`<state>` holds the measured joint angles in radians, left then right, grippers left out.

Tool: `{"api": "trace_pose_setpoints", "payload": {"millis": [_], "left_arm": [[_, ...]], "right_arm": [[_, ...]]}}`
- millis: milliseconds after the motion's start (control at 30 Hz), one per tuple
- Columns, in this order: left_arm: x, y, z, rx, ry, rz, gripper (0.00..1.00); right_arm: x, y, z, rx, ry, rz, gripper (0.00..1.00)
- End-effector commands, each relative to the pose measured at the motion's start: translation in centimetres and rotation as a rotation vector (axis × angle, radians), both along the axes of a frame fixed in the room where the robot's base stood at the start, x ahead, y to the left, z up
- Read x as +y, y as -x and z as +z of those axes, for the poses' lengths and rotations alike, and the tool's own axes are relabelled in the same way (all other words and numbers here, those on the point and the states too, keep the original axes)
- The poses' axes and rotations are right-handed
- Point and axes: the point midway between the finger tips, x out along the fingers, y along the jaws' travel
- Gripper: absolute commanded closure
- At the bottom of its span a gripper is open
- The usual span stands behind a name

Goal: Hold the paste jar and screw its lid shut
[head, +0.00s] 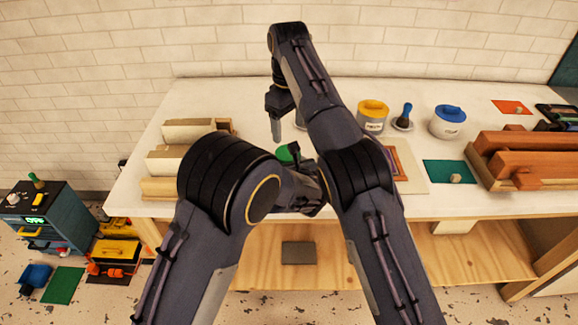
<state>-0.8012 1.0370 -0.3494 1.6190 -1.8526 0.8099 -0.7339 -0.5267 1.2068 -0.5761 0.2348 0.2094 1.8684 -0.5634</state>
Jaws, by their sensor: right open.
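A green round top (287,154), perhaps the paste jar's lid, shows between my two arms near the middle of the bench. The jar body under it is hidden by my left arm, so I cannot tell how the lid sits. My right gripper (276,128) is open, points down, and is above and slightly left of the green top, apart from it. My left gripper (302,163) is mostly hidden behind my arms, close to the right side of the green top. I cannot tell whether it touches or holds the jar.
A yellow-lidded jar (373,115), a brush on a dish (403,120) and a blue-lidded jar (448,122) stand at the back right. Foil-roll boxes (168,161) lie left, brown rolls (530,150) right. A green mat (449,172) holds a small block.

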Motion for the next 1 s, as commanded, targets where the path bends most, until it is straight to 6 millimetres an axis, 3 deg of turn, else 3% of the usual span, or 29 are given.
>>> {"api": "trace_pose_setpoints", "payload": {"millis": [167, 567, 833, 1000], "left_arm": [[0.0, 0.0, 0.0, -0.001, 0.000, 0.000, 1.00], [0.0, 0.0, 0.0, -0.001, 0.000, 0.000, 1.00], [0.0, 0.0, 0.0, -0.001, 0.000, 0.000, 1.00], [0.0, 0.0, 0.0, -0.001, 0.000, 0.000, 1.00]], "right_arm": [[0.3, 0.0, 0.4, -0.010, 0.001, -0.097, 0.30], [0.3, 0.1, 0.2, -0.009, 0.002, -0.102, 0.30], [0.3, 0.2, -2.2, -0.007, 0.002, -0.101, 0.30], [0.3, 0.2, -5.1, -0.006, 0.003, -0.101, 0.30]]}}
